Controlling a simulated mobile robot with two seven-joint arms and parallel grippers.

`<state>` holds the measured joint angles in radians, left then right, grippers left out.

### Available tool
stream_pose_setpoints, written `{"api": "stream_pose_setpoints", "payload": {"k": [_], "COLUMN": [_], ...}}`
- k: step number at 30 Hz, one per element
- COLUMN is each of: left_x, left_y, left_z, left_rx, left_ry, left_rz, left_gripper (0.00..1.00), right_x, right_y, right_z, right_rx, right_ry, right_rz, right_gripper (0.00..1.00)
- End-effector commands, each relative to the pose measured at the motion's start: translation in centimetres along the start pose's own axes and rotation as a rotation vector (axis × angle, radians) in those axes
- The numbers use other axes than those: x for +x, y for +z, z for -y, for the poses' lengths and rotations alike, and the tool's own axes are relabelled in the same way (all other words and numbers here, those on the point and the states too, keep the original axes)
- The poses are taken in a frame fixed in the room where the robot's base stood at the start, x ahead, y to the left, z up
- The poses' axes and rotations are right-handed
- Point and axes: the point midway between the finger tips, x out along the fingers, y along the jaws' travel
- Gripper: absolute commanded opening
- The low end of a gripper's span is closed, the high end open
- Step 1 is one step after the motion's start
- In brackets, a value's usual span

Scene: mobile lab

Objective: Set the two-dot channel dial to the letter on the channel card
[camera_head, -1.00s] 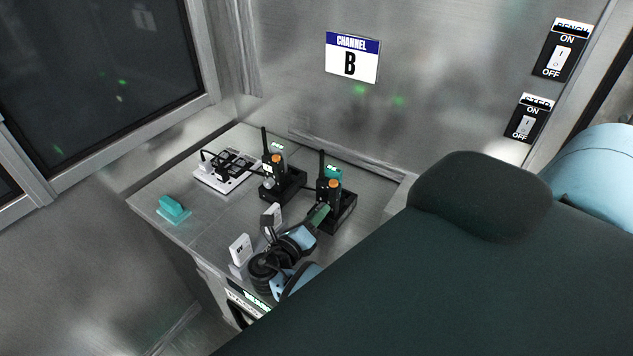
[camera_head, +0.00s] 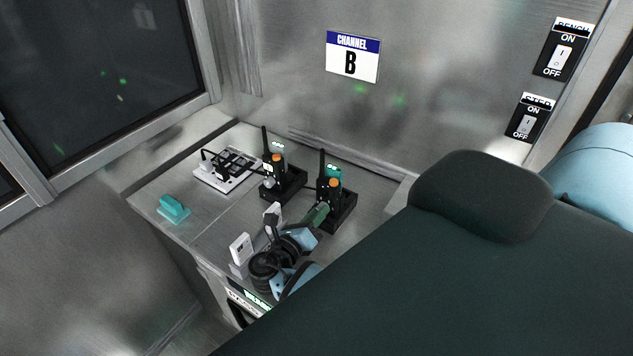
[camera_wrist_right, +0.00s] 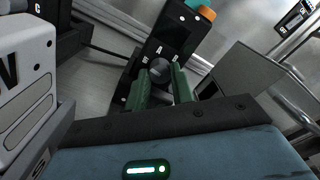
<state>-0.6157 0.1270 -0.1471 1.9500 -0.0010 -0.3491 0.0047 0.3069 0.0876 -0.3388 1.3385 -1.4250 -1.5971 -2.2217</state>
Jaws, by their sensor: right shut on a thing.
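The channel card (camera_head: 352,58) on the back wall shows a black letter B under a blue band. Two black radios with orange knobs stand on the bench: a left one (camera_head: 270,183) and a right one (camera_head: 337,212). My right gripper (camera_head: 320,214) is at the front of the right radio. In the right wrist view its green fingers (camera_wrist_right: 163,84) are closed on the sides of a dark round dial (camera_wrist_right: 160,69). Small letters beside the dial are partly hidden, and its setting cannot be read. My left gripper is not in view.
A white board with black parts (camera_head: 218,180) lies at the back left of the bench. A teal block (camera_head: 173,208) sits near the left edge. A small white sign (camera_head: 240,249) stands close to my right wrist. Two wall switches (camera_head: 560,57) are at upper right.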

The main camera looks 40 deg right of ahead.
Motion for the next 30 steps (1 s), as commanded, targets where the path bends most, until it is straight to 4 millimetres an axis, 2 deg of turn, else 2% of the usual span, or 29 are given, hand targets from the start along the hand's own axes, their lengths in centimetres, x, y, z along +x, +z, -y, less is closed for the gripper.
{"api": "stream_pose_setpoints", "payload": {"k": [30], "left_x": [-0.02], "left_y": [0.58], "left_z": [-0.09], "left_rx": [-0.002], "left_ry": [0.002], "left_rz": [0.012], "left_gripper": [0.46], "right_x": [-0.04], "right_y": [-0.12], "right_z": [-0.07], "right_rx": [0.95], "right_ry": [0.001], "right_rz": [-0.002], "right_gripper": [0.01]}}
